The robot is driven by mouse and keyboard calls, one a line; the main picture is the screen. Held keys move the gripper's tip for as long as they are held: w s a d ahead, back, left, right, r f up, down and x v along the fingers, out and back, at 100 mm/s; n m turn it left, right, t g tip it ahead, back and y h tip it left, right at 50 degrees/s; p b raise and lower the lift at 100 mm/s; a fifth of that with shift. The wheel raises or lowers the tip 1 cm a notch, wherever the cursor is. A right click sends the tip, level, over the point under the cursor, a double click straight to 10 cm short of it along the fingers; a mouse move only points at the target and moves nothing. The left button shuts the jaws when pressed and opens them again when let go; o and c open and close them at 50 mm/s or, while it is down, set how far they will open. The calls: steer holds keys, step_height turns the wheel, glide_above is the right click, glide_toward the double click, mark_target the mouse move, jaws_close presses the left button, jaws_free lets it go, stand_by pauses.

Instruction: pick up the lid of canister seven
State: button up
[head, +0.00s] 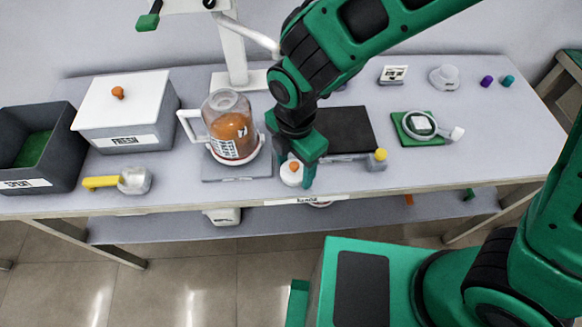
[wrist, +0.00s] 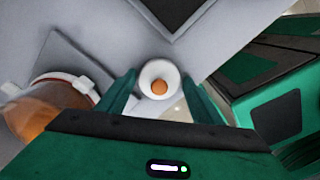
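A small round white lid (head: 291,175) with an orange knob lies on the table near its front edge. In the wrist view the lid (wrist: 146,79) sits between the two fingertips. My gripper (head: 296,170) points down over it, with its fingers apart on either side; in the wrist view the gripper (wrist: 160,86) shows gaps between the fingers and the lid. I cannot tell the exact height of the fingertips. A clear canister (head: 229,130) with orange contents and a white handle stands just left on a grey plate. Its label is too small to read surely.
A grey bin with a white, orange-knobbed cover (head: 125,105) and an open dark bin (head: 60,165) stand left. A yellow-handled scoop (head: 134,181) lies before them. A black mat (head: 347,128) and yellow-knobbed tool (head: 376,160) lie right of my gripper. A green pad (head: 403,138) lies farther right.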

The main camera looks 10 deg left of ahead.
steer(key=c, duration=0.6)
steer(key=shift+r, duration=0.1)
steer(key=shift+c, duration=0.2)
